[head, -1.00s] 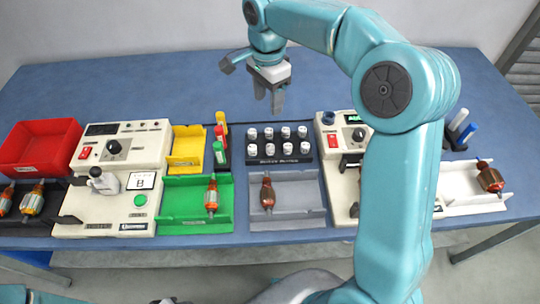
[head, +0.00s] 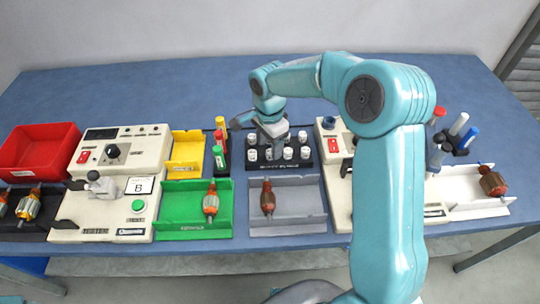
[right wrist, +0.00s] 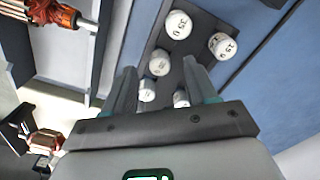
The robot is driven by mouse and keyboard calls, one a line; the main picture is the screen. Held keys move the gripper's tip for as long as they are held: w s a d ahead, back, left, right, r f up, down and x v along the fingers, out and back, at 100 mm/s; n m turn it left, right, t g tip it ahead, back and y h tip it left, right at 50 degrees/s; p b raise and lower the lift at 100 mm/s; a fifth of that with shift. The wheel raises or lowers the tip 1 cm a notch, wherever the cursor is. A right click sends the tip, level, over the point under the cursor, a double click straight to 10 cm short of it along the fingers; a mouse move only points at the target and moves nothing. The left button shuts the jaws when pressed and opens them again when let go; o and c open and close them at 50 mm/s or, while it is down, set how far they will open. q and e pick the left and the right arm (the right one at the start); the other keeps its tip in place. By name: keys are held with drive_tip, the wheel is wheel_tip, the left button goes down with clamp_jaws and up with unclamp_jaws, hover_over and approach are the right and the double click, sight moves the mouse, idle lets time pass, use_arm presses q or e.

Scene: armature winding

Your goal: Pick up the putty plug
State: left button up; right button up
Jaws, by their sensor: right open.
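White labelled plugs, the likely putty plugs (head: 288,153), stand in two rows in a black rack (head: 306,165) behind the grey tray. My right gripper (head: 271,152) is over the left half of the rack and hides some plugs. In the right wrist view my open right gripper (right wrist: 159,68) points at the rack (right wrist: 190,48), with one plug (right wrist: 160,62) showing between its fingertips and two more nearer the palm. The jaws hold nothing; contact with a plug cannot be told. My left gripper is out of view.
A green tray (head: 170,224) and a grey tray (head: 315,226), each with an armature, lie in front. Red, yellow and green tubes (head: 220,145) stand left of the rack. A machine (head: 336,207) stands right. The back of the table is clear.

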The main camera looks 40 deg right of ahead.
wheel_tip(320, 180, down, 2)
drive_tip(key=shift+s+d+f, duration=0.1)
drive_tip(key=shift+f, duration=0.4)
drive_tip(key=shift+r, duration=0.1)
drive_tip(key=c, duration=0.9)
